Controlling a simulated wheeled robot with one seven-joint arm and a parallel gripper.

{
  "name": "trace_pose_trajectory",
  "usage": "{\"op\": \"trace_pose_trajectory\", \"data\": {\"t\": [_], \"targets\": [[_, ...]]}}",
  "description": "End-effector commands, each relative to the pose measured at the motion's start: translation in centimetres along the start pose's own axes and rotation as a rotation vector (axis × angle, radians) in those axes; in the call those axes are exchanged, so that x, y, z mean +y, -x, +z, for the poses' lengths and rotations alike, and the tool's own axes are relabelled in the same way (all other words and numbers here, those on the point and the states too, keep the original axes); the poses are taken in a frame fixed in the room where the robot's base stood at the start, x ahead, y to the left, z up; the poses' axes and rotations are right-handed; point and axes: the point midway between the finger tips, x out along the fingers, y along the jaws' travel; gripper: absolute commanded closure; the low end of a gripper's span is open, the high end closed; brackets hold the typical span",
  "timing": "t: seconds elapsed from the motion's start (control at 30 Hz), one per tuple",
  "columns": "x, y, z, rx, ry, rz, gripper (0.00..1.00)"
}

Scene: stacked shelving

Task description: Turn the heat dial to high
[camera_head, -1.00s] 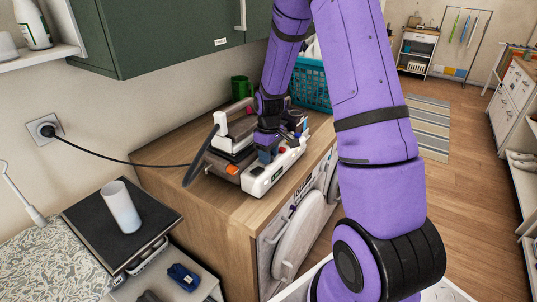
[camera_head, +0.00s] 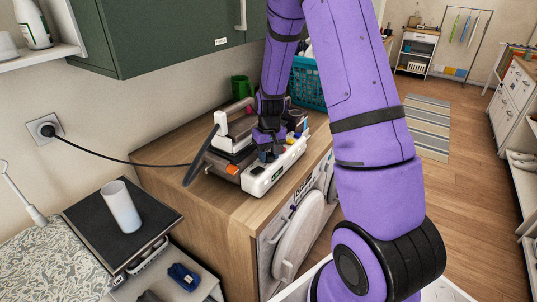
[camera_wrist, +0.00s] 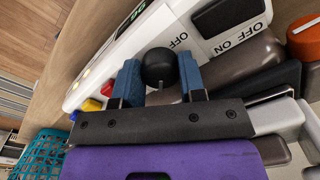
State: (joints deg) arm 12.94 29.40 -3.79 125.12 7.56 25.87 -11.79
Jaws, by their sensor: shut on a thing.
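The heat dial is a black round knob (camera_wrist: 160,68) with a light pointer line, on the white control panel (camera_wrist: 110,50) of a machine on the wooden cabinet. The word OFF is printed on the panel beside it. My gripper (camera_wrist: 160,80) has its two blue fingers on either side of the knob, shut on it. In the head view my gripper (camera_head: 268,152) is low over the white panel (camera_head: 275,172), and the dial cannot be made out clearly there.
A black switch (camera_wrist: 220,13) marked OFF and ON sits near the dial. Red, yellow and blue buttons lie on the other side. An orange knob (camera_wrist: 305,35) is at the right. A black cable (camera_head: 120,160) runs to the wall socket.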

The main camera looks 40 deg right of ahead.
Motion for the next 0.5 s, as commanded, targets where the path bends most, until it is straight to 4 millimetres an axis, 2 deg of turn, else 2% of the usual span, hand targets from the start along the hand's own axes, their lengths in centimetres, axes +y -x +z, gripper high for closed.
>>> {"op": "trace_pose_trajectory", "data": {"t": [0.37, 0.4, 0.43, 0.5], "targets": [[0.0, 0.04, -0.04, 0.002, -0.003, 0.0, 0.86], [0.0, 0.04, -0.04, 0.002, -0.003, 0.0, 0.56], [0.0, 0.04, -0.04, 0.002, -0.003, 0.0, 0.52], [0.0, 0.03, -0.04, 0.001, -0.003, 0.0, 0.52]]}}
